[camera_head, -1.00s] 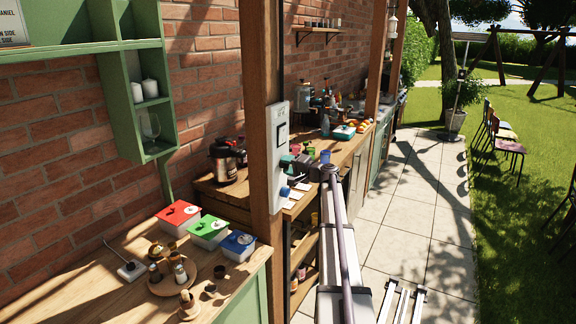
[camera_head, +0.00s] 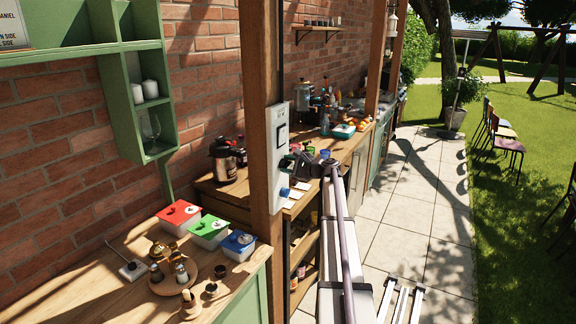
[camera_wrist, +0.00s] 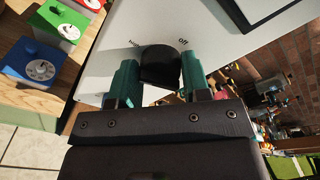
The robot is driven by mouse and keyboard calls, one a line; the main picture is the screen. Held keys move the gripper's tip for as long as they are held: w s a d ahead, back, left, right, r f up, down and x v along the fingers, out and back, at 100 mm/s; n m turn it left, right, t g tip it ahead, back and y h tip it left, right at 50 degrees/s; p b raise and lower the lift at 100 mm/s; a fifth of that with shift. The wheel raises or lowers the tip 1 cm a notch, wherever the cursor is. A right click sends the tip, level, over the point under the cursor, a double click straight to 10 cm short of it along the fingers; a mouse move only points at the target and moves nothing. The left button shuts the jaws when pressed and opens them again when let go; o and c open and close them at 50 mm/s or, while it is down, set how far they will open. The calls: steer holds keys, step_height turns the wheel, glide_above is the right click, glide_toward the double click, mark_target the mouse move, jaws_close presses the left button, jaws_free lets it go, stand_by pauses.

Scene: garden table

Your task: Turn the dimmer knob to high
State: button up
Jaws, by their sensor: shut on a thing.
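The dimmer knob (camera_wrist: 160,66) is black and round-edged, on a pale panel (camera_wrist: 112,45) in the wrist view. My gripper (camera_wrist: 160,70) has its two green fingers on either side of the knob, shut on it.
Red, green and blue lidded boxes (camera_head: 209,229) stand on the near left counter. A shelved workbench (camera_head: 236,188) stands behind the post.

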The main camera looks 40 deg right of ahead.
steer(key=shift+d+m, duration=0.1)
steer(key=shift+m, duration=0.8)
steer(key=o, duration=0.9)
steer(key=p+v, duration=0.1)
steer(key=v, duration=0.9)
steer(key=shift+s+d, duration=0.2)
steer(key=shift+s, duration=0.15)
steer(key=shift+r, duration=0.1)
